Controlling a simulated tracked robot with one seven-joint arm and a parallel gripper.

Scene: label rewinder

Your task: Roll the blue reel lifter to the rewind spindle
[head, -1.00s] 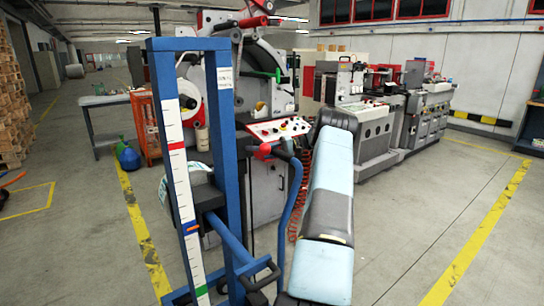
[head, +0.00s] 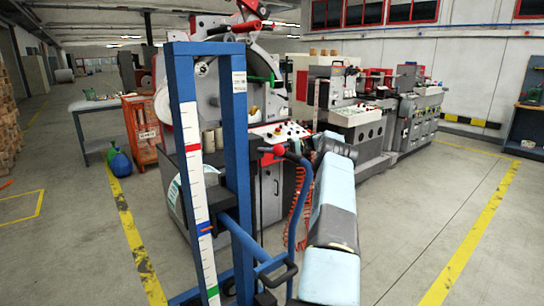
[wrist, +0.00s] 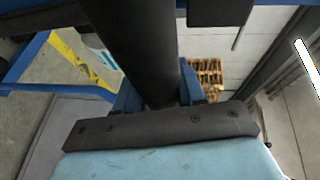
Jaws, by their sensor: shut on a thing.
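The blue reel lifter (head: 240,165) stands upright in front of me in the head view. Its white scale strip has red, blue and green marks. A pale roll (head: 175,200) shows behind its mast, partly hidden, so I cannot tell whether it is seated on the lifter. In the wrist view my gripper (wrist: 158,97) is shut around a dark round bar (wrist: 135,45) of the lifter. In the head view my arm hides the gripper. The rewinder (head: 263,185) stands just beyond the lifter. The mast partly covers it, and I cannot clearly make out its spindle.
An orange cabinet (head: 143,130) and a grey table (head: 90,105) stand at the left, with green and blue containers (head: 120,162) on the floor. More machines (head: 352,115) line the right back. Open floor lies right, inside a yellow line (head: 470,240).

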